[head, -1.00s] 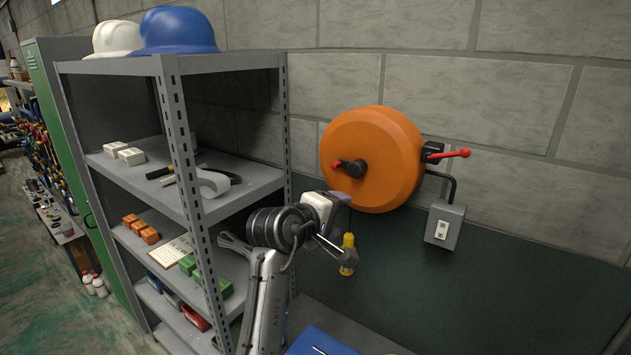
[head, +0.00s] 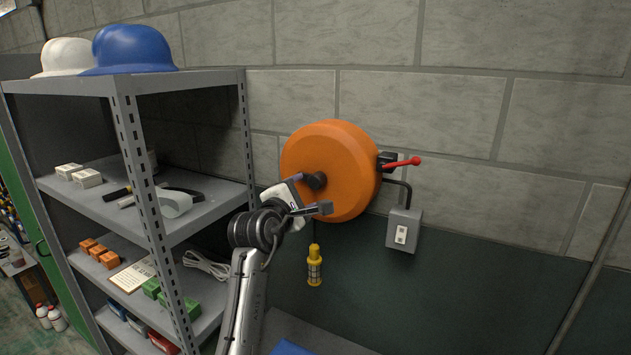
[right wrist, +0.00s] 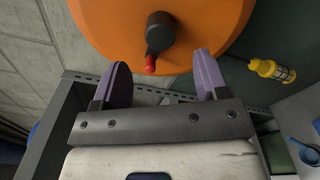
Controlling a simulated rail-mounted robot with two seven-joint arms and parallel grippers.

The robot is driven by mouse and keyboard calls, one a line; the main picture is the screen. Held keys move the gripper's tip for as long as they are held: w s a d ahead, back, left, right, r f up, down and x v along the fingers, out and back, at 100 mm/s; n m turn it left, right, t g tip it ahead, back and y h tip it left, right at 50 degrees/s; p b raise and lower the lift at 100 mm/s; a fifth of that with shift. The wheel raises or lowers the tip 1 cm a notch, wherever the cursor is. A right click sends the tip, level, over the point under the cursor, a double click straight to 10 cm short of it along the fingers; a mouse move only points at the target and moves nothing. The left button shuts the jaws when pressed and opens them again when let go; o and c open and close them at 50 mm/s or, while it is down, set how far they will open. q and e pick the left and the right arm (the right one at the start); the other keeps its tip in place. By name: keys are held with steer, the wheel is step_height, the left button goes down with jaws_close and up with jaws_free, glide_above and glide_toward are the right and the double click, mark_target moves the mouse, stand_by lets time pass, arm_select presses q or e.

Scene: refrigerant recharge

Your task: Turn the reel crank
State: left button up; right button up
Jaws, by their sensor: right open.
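The orange reel (head: 345,165) is mounted on the block wall. It also fills the top of the right wrist view (right wrist: 215,22). Its dark crank (right wrist: 158,32) ends in a red knob (right wrist: 150,65). In the head view the crank's hub (head: 317,181) shows, but the knob is hidden by my gripper. My right gripper (right wrist: 161,60) is open, with purple fingers on either side of the knob in the right wrist view. No contact is visible. In the head view this gripper (head: 316,194) is at the reel's lower left front. My left gripper is not in view.
A red lever (head: 403,163) is at the reel's right, above a grey switch box (head: 404,230). A yellow lamp (head: 314,266) hangs below the reel. A grey metal shelf (head: 130,86) with helmets and small goods stands close on the left. The wall to the right is mostly clear.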

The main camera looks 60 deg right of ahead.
mark_target(314, 183)
steer(key=d, duration=0.7)
steer(key=shift+w+d+p, duration=0.3)
steer(key=shift+w+p, duration=0.1)
steer(key=shift+c, duration=0.3)
steer(key=c, duration=0.9)
steer(key=shift+o, duration=0.2)
